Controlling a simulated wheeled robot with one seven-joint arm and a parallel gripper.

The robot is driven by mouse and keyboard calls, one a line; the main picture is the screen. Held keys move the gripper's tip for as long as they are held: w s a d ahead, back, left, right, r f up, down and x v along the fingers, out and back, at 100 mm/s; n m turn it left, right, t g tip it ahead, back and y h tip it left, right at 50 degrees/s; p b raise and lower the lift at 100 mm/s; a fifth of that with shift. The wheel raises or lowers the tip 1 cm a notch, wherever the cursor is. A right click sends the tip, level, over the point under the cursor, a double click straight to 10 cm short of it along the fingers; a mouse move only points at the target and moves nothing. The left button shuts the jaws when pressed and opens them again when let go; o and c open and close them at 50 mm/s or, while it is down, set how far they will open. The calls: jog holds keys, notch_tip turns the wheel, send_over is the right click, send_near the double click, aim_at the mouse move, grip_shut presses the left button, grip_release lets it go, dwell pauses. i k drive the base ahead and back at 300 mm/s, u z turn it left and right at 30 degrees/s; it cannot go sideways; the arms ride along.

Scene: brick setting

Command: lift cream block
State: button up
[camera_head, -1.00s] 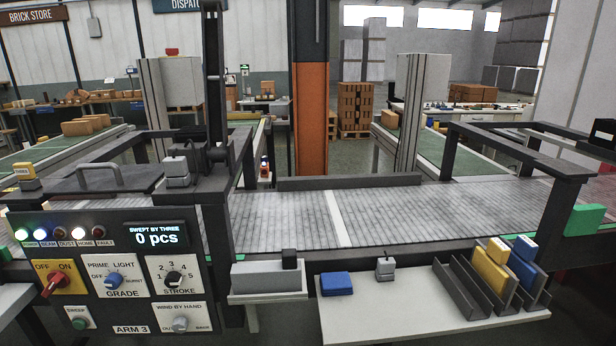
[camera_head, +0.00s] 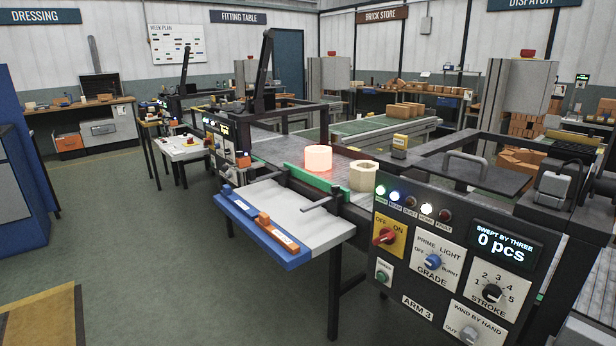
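A cream block (camera_head: 363,175), six-sided in outline, stands on the conveyor (camera_head: 341,163) near its front edge, just left of the control panel. A glowing pink-red round block (camera_head: 318,158) stands to its left, a little apart. A green rail (camera_head: 316,179) runs along the conveyor edge in front of them and may hide a little of their lower sides. My gripper does not show in this view.
A white side table (camera_head: 283,211) with a blue rim holding orange and blue pieces juts out in front. A control panel (camera_head: 455,258) reading 0 pcs stands at the right. Open floor (camera_head: 150,230) lies at the left. A blue cabinet (camera_head: 20,165) stands at the far left.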

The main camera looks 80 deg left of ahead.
aim_at(362, 173)
jog(key=u, duration=2.6)
jog(key=i, duration=2.15)
jog(key=z, duration=0.05)
